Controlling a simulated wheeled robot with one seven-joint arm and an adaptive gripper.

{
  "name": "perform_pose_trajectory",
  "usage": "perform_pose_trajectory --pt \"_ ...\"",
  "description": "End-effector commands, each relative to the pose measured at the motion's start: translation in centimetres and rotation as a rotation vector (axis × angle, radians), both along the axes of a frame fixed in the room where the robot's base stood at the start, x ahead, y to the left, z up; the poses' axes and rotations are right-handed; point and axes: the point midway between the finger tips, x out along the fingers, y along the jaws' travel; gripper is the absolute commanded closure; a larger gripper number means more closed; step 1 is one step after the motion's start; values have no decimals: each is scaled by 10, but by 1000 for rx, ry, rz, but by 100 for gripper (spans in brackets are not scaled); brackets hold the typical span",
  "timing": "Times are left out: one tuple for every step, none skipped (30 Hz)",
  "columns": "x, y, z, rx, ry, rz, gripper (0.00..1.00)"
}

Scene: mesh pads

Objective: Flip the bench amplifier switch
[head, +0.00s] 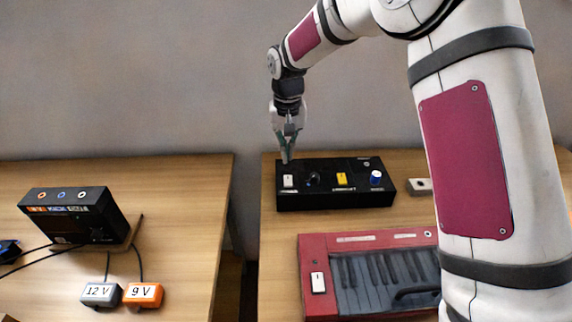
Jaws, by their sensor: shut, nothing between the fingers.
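A black box (320,198) with controls on top sits at the back of the right table. It carries a white rocker switch (288,181) at its left, a dark knob, a yellow switch (341,179) and a blue knob (376,177). I cannot read its label well enough to tell whether it is the bench amplifier. My gripper (286,160) is shut and empty, pointing down. Its tips are just above or behind the white switch; I cannot tell whether they touch the box.
A red keyboard (319,251) with a white switch lies in front, partly behind my arm. A small grey block (419,186) sits right of the box. A gap separates the tables.

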Motion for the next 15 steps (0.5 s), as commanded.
perform_pose_trajectory --pt "2 0 12 1 -6 -1 100" --pt "1 1 18 2 -5 -1 100" --pt "1 1 26 2 -5 0 100" --pt "1 1 31 2 -6 0 100" --pt "1 1 37 2 -6 1 100" --pt "0 1 43 2 -6 1 100" --pt "0 1 47 2 -7 1 100" --pt "0 1 51 2 -6 1 100" --pt "0 1 55 2 -5 1 100" --pt "0 1 58 2 -5 1 100" --pt "0 1 60 3 -5 1 100" --pt "-1 1 63 3 -5 1 100" --pt "-1 1 64 3 -4 1 100" --pt "-1 1 65 3 -4 1 100" --pt "-1 1 66 3 -4 1 100"
